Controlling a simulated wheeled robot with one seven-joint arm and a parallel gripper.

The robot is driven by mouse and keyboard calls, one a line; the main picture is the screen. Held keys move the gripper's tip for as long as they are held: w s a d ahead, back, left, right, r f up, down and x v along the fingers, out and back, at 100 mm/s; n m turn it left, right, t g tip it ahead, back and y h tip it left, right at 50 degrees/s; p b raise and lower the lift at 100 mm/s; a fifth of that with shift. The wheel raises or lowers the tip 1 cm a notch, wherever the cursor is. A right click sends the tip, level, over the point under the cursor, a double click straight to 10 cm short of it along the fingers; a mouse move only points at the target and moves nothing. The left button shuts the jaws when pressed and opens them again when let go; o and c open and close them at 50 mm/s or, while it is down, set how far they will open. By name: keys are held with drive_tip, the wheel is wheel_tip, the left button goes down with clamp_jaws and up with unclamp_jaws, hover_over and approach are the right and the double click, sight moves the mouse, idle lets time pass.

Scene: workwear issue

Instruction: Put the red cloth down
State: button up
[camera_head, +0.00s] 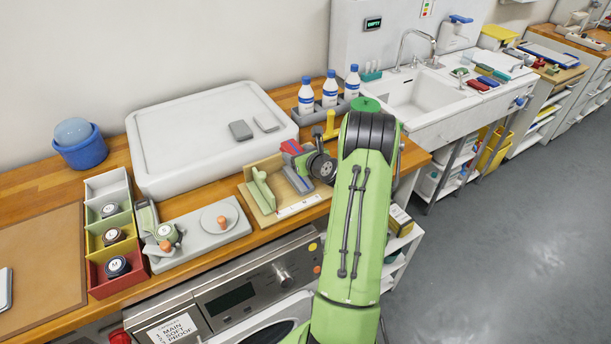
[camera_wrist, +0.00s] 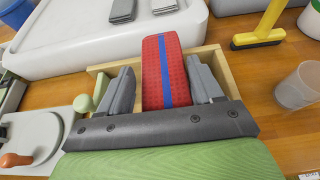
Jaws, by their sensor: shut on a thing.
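The red cloth (camera_wrist: 152,72), a folded pad with a blue stripe, sits between the two grey fingers of my gripper (camera_wrist: 160,65) in the wrist view. My gripper is shut on it. In the head view a bit of the red cloth (camera_head: 290,146) shows past my gripper (camera_head: 299,170). The cloth is over a shallow wooden tray (camera_wrist: 222,72), which also shows in the head view (camera_head: 257,208). Whether the cloth touches the tray is hidden by the fingers.
A large white slab (camera_head: 208,160) with two grey pads lies behind. A yellow squeegee (camera_wrist: 262,30) and a clear cup (camera_wrist: 298,88) stand right of the tray. A grey board (camera_head: 195,240) and coloured bins (camera_head: 92,225) are at left. Bottles (camera_head: 306,96) stand behind.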

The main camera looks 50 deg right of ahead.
sight(299, 179)
wheel_tip(299, 179, down, 8)
drive_tip(key=b, duration=0.5)
drive_tip(key=shift+d, duration=0.1)
drive_tip(key=shift+r, duration=0.1)
drive_tip(key=o, duration=1.1)
drive_tip(key=shift+c, duration=0.2)
drive_tip(key=shift+r, duration=0.1)
drive_tip(key=v, duration=1.2)
drive_tip(key=w+a+r+n+g+y, duration=0.1)
drive_tip(key=a+r+n+g+y, duration=0.2)
drive_tip(key=a+n, duration=0.95)
drive_tip(key=w+a+r+n+g+y, duration=0.1)
drive_tip(key=a+r+n+g+y, duration=0.15)
drive_tip(key=a+r+n, duration=0.7)
drive_tip(key=s+a+n+g, duration=0.1)
drive_tip(key=s+a+n, duration=0.5)
drive_tip(key=s+n, duration=0.2)
drive_tip(key=s+a+n+g+h, duration=0.1)
drive_tip(key=s+a+n, duration=0.5)
drive_tip(key=s+n, duration=0.3)
drive_tip(key=shift+s+r+n, duration=0.3)
drive_tip(key=shift+r, duration=0.1)
